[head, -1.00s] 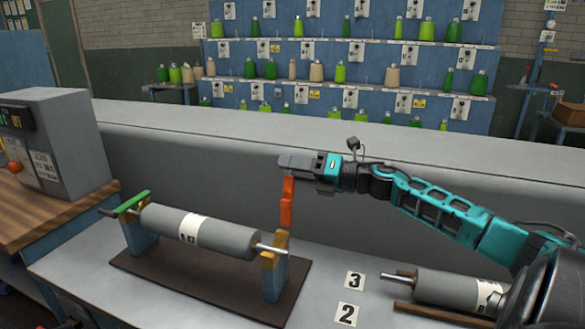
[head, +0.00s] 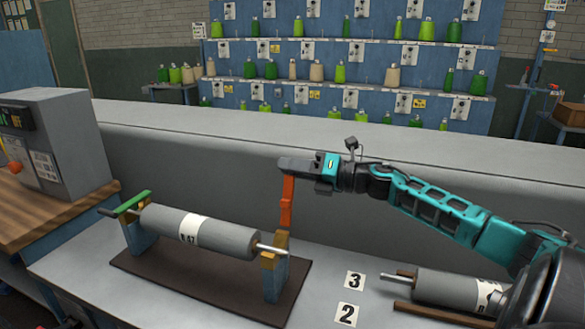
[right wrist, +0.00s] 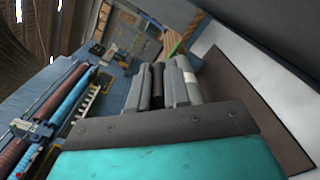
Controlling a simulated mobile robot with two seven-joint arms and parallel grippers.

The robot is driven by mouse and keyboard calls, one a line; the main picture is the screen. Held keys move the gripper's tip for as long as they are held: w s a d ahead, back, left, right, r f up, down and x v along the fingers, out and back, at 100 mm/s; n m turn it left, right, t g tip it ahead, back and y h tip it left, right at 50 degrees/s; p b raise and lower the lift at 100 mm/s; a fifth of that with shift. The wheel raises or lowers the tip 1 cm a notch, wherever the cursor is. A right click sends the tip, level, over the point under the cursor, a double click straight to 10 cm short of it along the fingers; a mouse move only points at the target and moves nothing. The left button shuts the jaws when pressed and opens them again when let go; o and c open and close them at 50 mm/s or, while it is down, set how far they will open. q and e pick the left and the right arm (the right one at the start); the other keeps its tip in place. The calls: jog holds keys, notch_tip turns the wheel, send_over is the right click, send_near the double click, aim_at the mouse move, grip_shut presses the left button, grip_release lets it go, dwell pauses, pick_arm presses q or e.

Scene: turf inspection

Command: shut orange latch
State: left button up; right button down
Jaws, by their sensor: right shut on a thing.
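The orange latch (head: 287,204) stands upright, raised from the right-hand blue stand (head: 275,279) of the roller cradle. My right gripper (head: 293,166) is shut on the latch's upper end, coming in from the right. The grey roller (head: 200,232) lies across the two stands, its right shaft end resting at the stand below the latch. A green latch (head: 133,203) lies across the left stand. In the right wrist view my right gripper's fingers (right wrist: 150,84) show with the roller (right wrist: 188,82) beyond them; the orange latch cannot be made out there. My left gripper is not in view.
A second roller (head: 445,289) lies on the bench at right, near number cards 3 (head: 355,280) and 2 (head: 347,314). A grey control box (head: 60,145) stands at left. A grey ledge (head: 250,130) runs behind the bench. The cradle's dark base (head: 215,293) has free room in front.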

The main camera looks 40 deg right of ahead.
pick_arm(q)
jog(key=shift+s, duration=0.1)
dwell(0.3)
